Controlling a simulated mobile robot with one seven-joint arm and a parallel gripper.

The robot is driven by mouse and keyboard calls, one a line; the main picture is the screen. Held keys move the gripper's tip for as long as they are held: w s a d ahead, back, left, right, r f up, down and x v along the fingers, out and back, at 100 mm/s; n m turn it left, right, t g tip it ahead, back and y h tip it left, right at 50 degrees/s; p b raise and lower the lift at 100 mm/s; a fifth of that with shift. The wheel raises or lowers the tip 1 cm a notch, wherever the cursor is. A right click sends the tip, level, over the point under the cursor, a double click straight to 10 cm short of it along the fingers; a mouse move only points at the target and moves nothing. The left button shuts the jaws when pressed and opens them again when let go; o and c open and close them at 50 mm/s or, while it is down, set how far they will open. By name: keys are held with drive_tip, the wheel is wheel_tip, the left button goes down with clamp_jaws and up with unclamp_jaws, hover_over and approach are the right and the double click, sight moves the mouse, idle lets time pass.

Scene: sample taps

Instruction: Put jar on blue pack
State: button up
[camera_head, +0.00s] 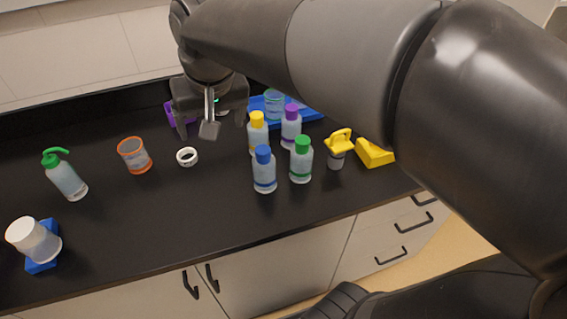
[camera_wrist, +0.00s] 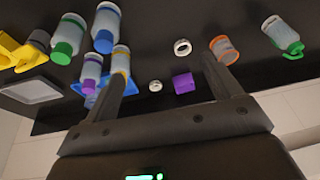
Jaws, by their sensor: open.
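The jar (camera_head: 38,243), a translucent body with a wide white lid, is at the lower left of the head view. It rests on the blue pack (camera_head: 42,266), whose edges show beneath and beside it; it looks tilted toward the left in this view. Neither shows in the wrist view. My gripper (camera_head: 208,112) is at the back middle of the counter, well away from the jar. In the wrist view my gripper (camera_wrist: 162,82) has its two fingers spread apart with nothing held between them.
Bottles with yellow, purple, blue (camera_head: 264,170) and green caps stand right of centre. A blue tray (camera_head: 312,113) lies behind them. A tape roll (camera_head: 187,157), an orange-rimmed beaker (camera_head: 134,155) and a green-topped wash bottle (camera_head: 66,177) stand left. The front-middle counter is clear.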

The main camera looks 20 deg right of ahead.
drive_tip(key=s+d+f+t, duration=0.1)
drive_tip(key=s+d+f, duration=0.2)
drive_tip(key=s+d, duration=0.2)
drive_tip(key=s+d+f+m+t+h, duration=0.1)
drive_tip(key=s+d+f, duration=0.2)
drive_tip(key=s+d, duration=0.3)
drive_tip(key=shift+d+f, duration=0.25)
drive_tip(key=shift+d, duration=0.25)
drive_tip(key=shift+o, duration=0.5)
drive_tip(key=shift+r, duration=0.1)
idle(0.5)
